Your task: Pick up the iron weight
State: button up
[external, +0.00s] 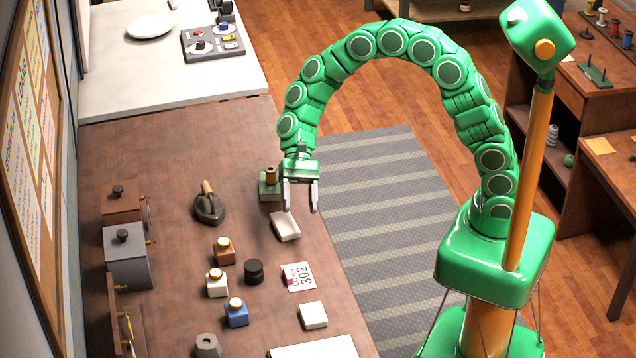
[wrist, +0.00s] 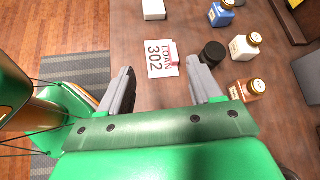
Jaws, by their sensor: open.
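No object is plainly marked as the iron weight. A squat black round piece (external: 253,272) stands on the brown table left of the loan card, and a grey faceted block (external: 207,346) with a dark hole on top stands at the front; I cannot tell which is the weight. The black piece also shows in the wrist view (wrist: 212,54), just beyond the right finger. My gripper (external: 301,209) is open and empty, fingers pointing down, above the table's right edge near a white tray (external: 286,227). The wrist view shows both fingers apart (wrist: 162,66).
A loan card (external: 298,277) marked 302 lies beside the black piece.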

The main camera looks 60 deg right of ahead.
aim_at(254, 267)
jog(key=w+a+f+m, duration=0.1)
jog(key=w+a+f, duration=0.1)
jog(key=a+f, duration=0.1)
jog(key=w+a+f+m+y, duration=0.1)
jog(key=w+a+f+m, duration=0.1)
jog(key=a+f, duration=0.1)
jog(key=w+a+f+m+y, duration=0.1)
jog(key=w+a+f, duration=0.2)
jog(key=shift+w+f+m, duration=0.1)
jog(key=shift+f+m, duration=0.25)
jog(key=shift+m, duration=0.05)
jog(key=shift+a+r+x, duration=0.1)
jog(key=shift+r+x, duration=0.05)
jog(key=shift+x, duration=1.75)
jog(key=shift+a+r+x, duration=0.1)
jog(key=shift+r+x, duration=0.05)
jog(key=shift+x, duration=1.8)
jog(key=shift+w, duration=0.15)
jog(key=shift+r+y, duration=0.1)
jog(key=shift+y, duration=0.2)
grip_shut()
